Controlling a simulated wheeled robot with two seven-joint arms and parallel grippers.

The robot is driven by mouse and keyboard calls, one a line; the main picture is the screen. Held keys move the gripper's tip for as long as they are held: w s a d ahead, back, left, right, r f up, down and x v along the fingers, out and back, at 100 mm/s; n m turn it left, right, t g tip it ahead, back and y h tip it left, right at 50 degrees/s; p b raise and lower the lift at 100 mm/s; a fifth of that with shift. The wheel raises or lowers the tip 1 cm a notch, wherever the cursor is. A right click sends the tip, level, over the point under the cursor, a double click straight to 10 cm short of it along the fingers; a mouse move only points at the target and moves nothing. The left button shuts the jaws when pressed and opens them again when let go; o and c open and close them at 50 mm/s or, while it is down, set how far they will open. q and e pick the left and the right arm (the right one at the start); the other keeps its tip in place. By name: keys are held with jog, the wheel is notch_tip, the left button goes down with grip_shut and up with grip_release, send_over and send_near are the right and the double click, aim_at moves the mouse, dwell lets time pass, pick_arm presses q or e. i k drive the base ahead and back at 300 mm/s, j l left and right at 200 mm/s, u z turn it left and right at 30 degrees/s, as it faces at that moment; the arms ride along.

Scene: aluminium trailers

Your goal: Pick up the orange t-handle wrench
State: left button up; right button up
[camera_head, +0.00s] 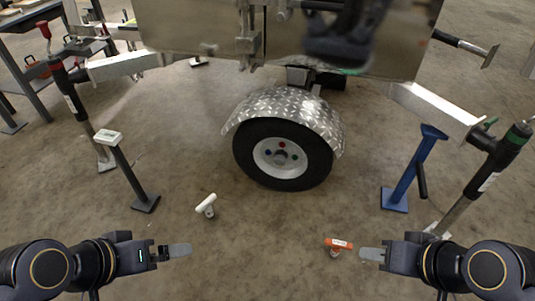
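The orange t-handle wrench (339,243) stands on the concrete floor at the lower right of centre, its orange bar on top and a short pale shaft below. My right gripper (372,254) is just to the right of it in the picture, its finger pointing left towards it. A small gap shows between them, and I cannot tell their difference in height. My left gripper (180,250) is at the lower left, pointing right, with nothing seen at its tip. Each gripper is seen edge-on, so the spacing of its fingers is hidden.
A white t-handle tool (206,203) stands on the floor left of centre. The trailer wheel (281,155) under its diamond-plate fender (287,104) is ahead. A blue stand (411,172) is at right, a dark stand (128,175) at left.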

aim_at(337, 245)
jog(key=i+j+z, duration=0.45)
jog(key=z, duration=0.2)
jog(key=i+j+z, duration=0.15)
jog(key=j+z, duration=0.15)
jog(key=j, duration=0.15)
jog(key=i+j+z, duration=0.15)
jog(key=j+z, duration=0.15)
jog(key=j, duration=0.1)
